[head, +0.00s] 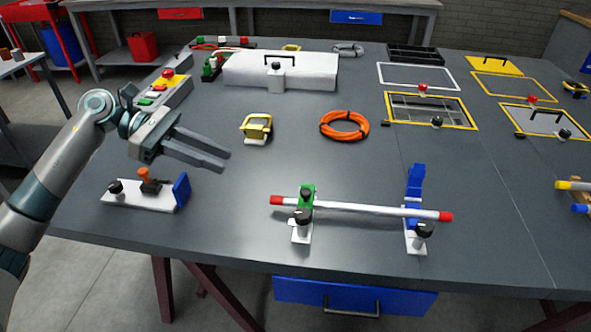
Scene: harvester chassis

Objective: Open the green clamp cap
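The green clamp cap (308,190) sits over the left part of a white rod (360,208) with red ends, on a white stand with a black knob (301,217). The cap looks closed on the rod. The blue clamp cap (416,181) to the right stands raised, and the rod rests in its stand. My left gripper (227,162) is above the table, to the left of and behind the green clamp. Its two fingers are apart with nothing between them, and it touches neither clamp. My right gripper is not in view.
A white fixture with a blue plate (181,190) lies below my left gripper. A yellow-handled block (257,128), an orange hose coil (344,126) and a white box (300,72) stand behind. Framed panels (432,125) are at the right. Table space in front of the coil is clear.

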